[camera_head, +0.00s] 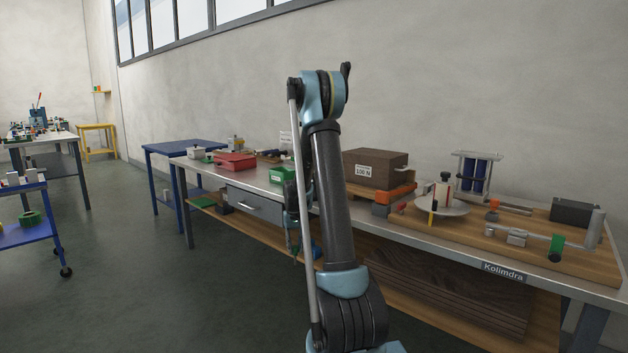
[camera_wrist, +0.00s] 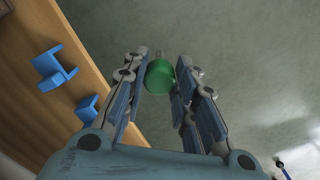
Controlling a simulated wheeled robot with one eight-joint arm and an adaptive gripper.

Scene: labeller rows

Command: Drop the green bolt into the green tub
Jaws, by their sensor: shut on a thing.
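My gripper (camera_wrist: 160,72) is shut on the green bolt (camera_wrist: 160,78), with its round green head between the fingers in the wrist view. Below the bolt is grey floor. In the head view my gripper (camera_head: 296,248) hangs low at the front of the long bench, largely hidden by my arm, and the bolt cannot be made out there. The green tub (camera_head: 281,175) stands on the bench top just left of my arm, with a pale label on its front. My gripper is lower than the tub and apart from it.
The bench top (camera_head: 345,213) holds a red box (camera_head: 235,161), a brown weight block (camera_head: 376,168) and a wooden board (camera_head: 535,239) with fixtures. A drawer (camera_head: 254,206) sits under it. The wrist view shows a wooden surface (camera_wrist: 75,25) with blue brackets (camera_wrist: 52,68) at left.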

